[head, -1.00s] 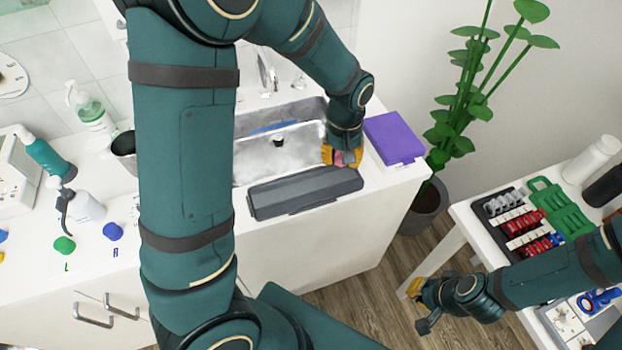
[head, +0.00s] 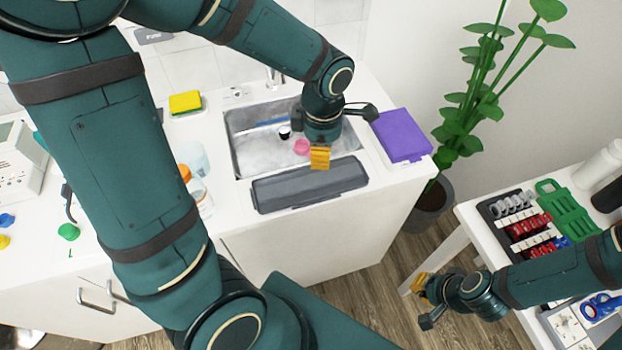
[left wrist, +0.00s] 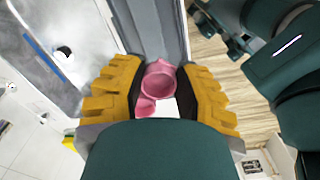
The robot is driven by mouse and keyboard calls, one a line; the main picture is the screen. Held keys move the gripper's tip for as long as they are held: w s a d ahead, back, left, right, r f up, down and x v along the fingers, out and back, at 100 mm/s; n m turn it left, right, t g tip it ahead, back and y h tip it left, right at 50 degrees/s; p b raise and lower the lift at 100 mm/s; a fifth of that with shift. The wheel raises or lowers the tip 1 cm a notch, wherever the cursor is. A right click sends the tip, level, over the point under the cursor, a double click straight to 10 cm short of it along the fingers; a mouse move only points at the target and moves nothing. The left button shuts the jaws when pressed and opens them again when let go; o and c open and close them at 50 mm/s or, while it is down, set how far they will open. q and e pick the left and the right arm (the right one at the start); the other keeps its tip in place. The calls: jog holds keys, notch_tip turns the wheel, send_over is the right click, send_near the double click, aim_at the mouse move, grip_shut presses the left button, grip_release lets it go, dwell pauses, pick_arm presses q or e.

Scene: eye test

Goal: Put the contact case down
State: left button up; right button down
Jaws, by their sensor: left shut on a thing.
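The pink contact case (left wrist: 158,82) is between the yellow fingers of my left gripper (left wrist: 160,98) in the left wrist view, with a round cup facing the camera. In the head view my left gripper (head: 319,158) is over the sink's front right part, just behind the long grey box. The pink case (head: 301,147) shows at its left side, partly hidden by the gripper. Whether the case touches anything below is unclear. My right gripper (head: 421,284) is low between the counter and the side table; its finger gap is unclear.
The sink basin (head: 240,150) holds a small black cup (head: 284,132). The closed grey box (head: 310,186) lies along its front edge. A purple box (head: 402,135) lies to the right. A yellow sponge (head: 185,102) is at the back left. The side table (head: 480,222) carries crowded racks.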

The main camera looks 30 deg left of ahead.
aim_at(320, 184)
pick_arm(q)
notch_tip(320, 184, down, 10)
jog(key=shift+f+b, duration=0.1)
jog(key=shift+b, duration=1.15)
jog(key=o, duration=0.7)
